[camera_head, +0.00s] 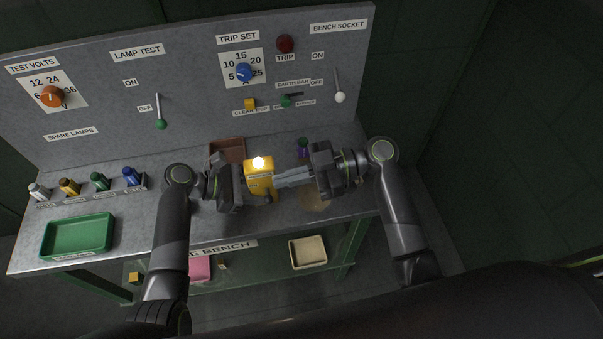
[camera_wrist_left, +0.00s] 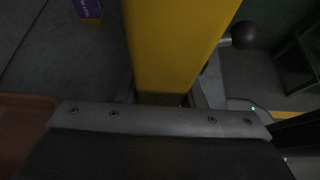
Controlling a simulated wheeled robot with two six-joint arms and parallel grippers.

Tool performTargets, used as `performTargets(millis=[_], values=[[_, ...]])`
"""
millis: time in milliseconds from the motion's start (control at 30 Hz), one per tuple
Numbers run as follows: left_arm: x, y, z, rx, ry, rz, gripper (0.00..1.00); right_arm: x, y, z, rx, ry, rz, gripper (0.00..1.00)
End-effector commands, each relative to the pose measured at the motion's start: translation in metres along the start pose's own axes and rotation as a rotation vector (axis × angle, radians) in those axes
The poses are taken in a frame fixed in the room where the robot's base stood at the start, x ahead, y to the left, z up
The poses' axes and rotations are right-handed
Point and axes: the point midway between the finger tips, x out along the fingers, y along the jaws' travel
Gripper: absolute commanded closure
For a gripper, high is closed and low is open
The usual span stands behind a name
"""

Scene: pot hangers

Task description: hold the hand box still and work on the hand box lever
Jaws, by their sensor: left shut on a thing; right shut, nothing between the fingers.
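The hand box (camera_head: 260,179) is yellow, held above the bench near its front, with a bright glowing lamp on top. My left gripper (camera_head: 243,191) is shut on it from the left. In the left wrist view the hand box (camera_wrist_left: 175,45) fills the middle, between the jaws. The lever shows there as a dark ball knob (camera_wrist_left: 244,36) on a short rod at the box's right side. In the head view I cannot make out the lever clearly. My right gripper (camera_head: 279,181) is shut and empty, its fingertips close to the box's right side; I cannot tell whether they touch.
Behind stands a grey panel with an orange dial (camera_head: 52,97), a blue dial (camera_head: 244,72) and switches. A brown tray (camera_head: 227,145) lies behind the box, a purple item (camera_head: 303,146) behind my right gripper. A green tray (camera_head: 77,236) and several spare lamps are at left.

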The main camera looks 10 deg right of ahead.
Motion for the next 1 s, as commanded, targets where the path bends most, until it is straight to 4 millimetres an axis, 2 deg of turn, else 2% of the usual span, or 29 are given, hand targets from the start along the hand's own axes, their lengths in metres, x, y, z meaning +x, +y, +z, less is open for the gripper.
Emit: performTargets(millis=[100, 300, 400, 600, 1000], values=[[0.0, 0.0, 0.0, 0.0, 0.0, 0.0, 1.0, 0.022, 0.0, -0.001, 0.0, 0.005, -0.002, 1.0], [0.0, 0.0, 0.0, 0.0, 0.001, 0.0, 1.0, 0.053, 0.0, 0.001, 0.002, 0.001, -0.002, 1.0], [0.0, 0.0, 0.0, 0.0, 0.001, 0.0, 1.0, 0.043, 0.0, 0.02, 0.003, -0.005, 0.0, 1.0], [0.0, 0.0, 0.0, 0.0, 0.0, 0.0, 1.0, 0.038, 0.0, 0.036, 0.002, -0.003, 0.0, 1.0], [0.0, 0.0, 0.0, 0.0, 0.001, 0.0, 1.0, 0.036, 0.0, 0.038, -0.001, -0.001, 0.0, 1.0]])
